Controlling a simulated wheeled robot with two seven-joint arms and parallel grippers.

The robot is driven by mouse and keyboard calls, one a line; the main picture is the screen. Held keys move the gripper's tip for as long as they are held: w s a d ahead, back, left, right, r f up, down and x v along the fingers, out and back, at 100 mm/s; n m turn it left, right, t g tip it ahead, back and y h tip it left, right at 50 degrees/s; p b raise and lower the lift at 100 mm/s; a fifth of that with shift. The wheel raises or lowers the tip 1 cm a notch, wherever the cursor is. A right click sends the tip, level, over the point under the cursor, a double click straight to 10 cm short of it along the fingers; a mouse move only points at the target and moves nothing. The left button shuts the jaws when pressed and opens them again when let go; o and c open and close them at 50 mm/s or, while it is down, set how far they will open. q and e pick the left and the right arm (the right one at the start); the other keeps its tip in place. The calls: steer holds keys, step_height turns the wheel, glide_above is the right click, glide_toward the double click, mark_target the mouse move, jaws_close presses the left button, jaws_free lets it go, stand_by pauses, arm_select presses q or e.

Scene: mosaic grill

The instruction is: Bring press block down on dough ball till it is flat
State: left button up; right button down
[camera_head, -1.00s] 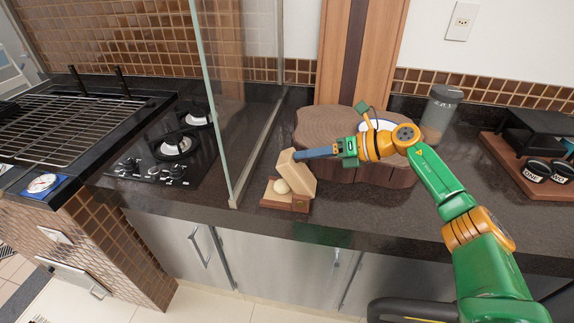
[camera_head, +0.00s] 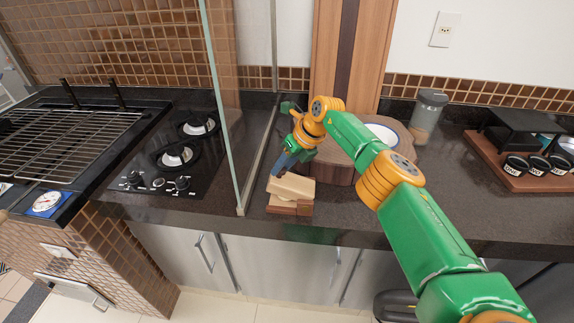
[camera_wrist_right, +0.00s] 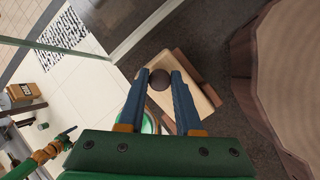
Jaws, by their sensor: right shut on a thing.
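The press block (camera_head: 292,186) is a pale wooden slab. It lies nearly level over its brown wooden base (camera_head: 290,208) at the counter's front. The dough ball is hidden under the block, so its shape cannot be seen. My right gripper (camera_head: 280,169) is at the block's top. In the right wrist view its fingers (camera_wrist_right: 160,82) are shut on the dark round knob (camera_wrist_right: 159,79) of the block. My left arm's end (camera_wrist_right: 66,134) shows small at the left of the right wrist view; its jaws are too small to judge.
A glass panel (camera_head: 222,110) stands just left of the press, with the cooktop (camera_head: 150,180) beyond it. A thick round wooden board (camera_head: 340,172) stands close on the right. The counter's front edge is near.

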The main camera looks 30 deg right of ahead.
steer(key=shift+a+f, duration=0.2)
steer(key=shift+f, duration=0.1)
steer(key=c, duration=0.6)
jaws_free()
steer(key=shift+w, duration=0.1)
steer(key=b+v, duration=0.1)
steer(key=v, duration=0.5)
steer(key=shift+r+b, duration=0.1)
steer(key=shift+b, duration=0.3)
steer(key=shift+d+r, duration=0.1)
steer(key=shift+r, duration=0.35)
